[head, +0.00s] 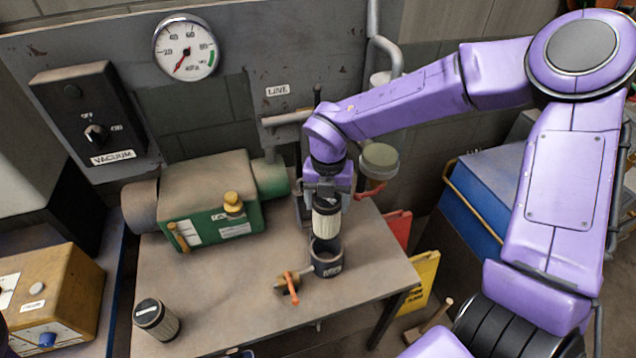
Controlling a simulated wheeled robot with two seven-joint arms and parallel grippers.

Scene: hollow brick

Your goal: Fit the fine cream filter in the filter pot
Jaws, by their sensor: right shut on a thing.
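A cream filter (326,222) with a dark band at its top hangs upright in my right gripper (327,194), which is shut on it. Its lower end is directly over the dark open filter pot (328,265), at about the height of the rim. I cannot tell whether the end is just above the rim or slightly inside. A second filter (157,320), darker and with a black cap, stands at the table's front left. My left gripper is not in view.
A valve with an orange lever (290,284) sits just in front of the pot. A green pump (212,205) fills the table's back left. A pipe (290,117) and a round grey-green lid (379,162) are near my right arm. The front middle of the table is clear.

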